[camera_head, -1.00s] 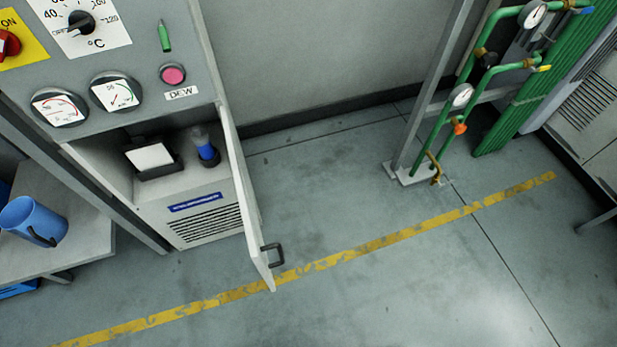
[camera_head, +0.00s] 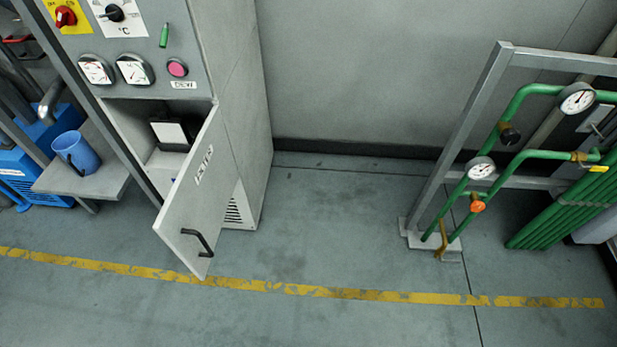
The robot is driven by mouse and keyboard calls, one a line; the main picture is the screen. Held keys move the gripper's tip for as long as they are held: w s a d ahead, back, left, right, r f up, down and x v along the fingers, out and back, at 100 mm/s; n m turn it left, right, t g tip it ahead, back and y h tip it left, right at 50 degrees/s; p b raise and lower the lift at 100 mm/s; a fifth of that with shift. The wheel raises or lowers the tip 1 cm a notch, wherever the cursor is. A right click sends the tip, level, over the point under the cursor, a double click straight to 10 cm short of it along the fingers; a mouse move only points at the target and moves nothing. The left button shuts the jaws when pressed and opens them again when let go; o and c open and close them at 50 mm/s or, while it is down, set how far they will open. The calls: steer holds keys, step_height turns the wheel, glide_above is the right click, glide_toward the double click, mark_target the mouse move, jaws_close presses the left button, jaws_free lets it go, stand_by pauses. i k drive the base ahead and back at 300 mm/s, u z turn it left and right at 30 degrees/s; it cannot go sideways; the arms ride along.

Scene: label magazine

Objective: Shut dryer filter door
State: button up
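The dryer filter door (camera_head: 196,200) is a pale grey panel on the lower front of the grey dryer cabinet (camera_head: 238,120). It stands wide open, hinged on the right side of the compartment and swung out toward the viewer. A dark handle (camera_head: 198,242) sits near its lower free edge. The open compartment (camera_head: 130,122) shows to its left, with a dark box with a white face (camera_head: 172,134) inside. The door hides much of the compartment and the cabinet's lower front. My gripper is not in view.
A blue mug (camera_head: 78,153) stands on a grey bench (camera_head: 105,185) to the left. Green pipes with gauges (camera_head: 530,155) on a metal frame (camera_head: 462,135) stand at the right. The floor (camera_head: 330,240) between them and in front of the door is clear, crossed by a yellow line.

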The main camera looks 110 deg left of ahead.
mark_target(190, 220)
steer(key=z, duration=0.25)
steer(key=i, duration=0.5)
steer(key=u, duration=1.95)
steer(key=i, duration=0.15)
steer(key=u, duration=3.1)
steer(key=i, duration=1.1)
steer(key=z, duration=0.35)
